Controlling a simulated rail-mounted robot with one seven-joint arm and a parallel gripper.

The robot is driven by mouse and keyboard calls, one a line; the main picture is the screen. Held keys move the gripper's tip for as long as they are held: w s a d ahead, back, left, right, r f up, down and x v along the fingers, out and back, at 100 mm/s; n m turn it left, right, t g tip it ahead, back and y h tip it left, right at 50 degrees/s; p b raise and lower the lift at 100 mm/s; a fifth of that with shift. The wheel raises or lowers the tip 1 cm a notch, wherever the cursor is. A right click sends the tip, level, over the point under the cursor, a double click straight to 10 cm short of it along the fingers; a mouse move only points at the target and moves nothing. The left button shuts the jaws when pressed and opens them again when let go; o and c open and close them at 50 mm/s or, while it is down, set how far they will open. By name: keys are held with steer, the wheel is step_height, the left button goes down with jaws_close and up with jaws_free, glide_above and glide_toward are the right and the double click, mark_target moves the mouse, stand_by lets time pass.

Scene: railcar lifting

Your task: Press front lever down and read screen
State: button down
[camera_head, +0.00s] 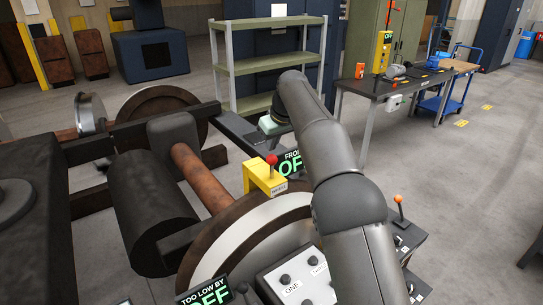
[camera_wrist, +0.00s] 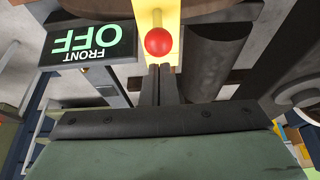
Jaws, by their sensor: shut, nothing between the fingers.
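A lever with a red ball knob (camera_head: 272,159) stands on a yellow block (camera_head: 264,178) above the large wheel. Beside it is a black screen (camera_head: 290,164) with green letters, partly hidden by my arm. In the wrist view the screen (camera_wrist: 88,47) appears upside down and reads FRONT OFF. My gripper (camera_wrist: 160,70) is shut and empty, its fingertips just below the red knob (camera_wrist: 158,42) in that picture. I cannot tell whether they touch it. In the head view my pale green hand shows behind the lever, and its fingertips are hidden.
An orange-knobbed lever (camera_head: 398,199) stands at right. A dark cylinder (camera_head: 150,210) and axle (camera_head: 200,178) lie left. A shelf (camera_head: 270,60) and table (camera_head: 392,85) stand behind.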

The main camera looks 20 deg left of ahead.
mark_target(273, 156)
steer(key=shift+f, duration=0.15)
steer(key=shift+f+b, duration=1.7)
steer(key=shift+f, duration=0.7)
step_height(273, 156, up, 7)
steer(key=p, duration=0.7)
steer(key=shift+r+p, duration=0.1)
steer(key=shift+p, duration=0.2)
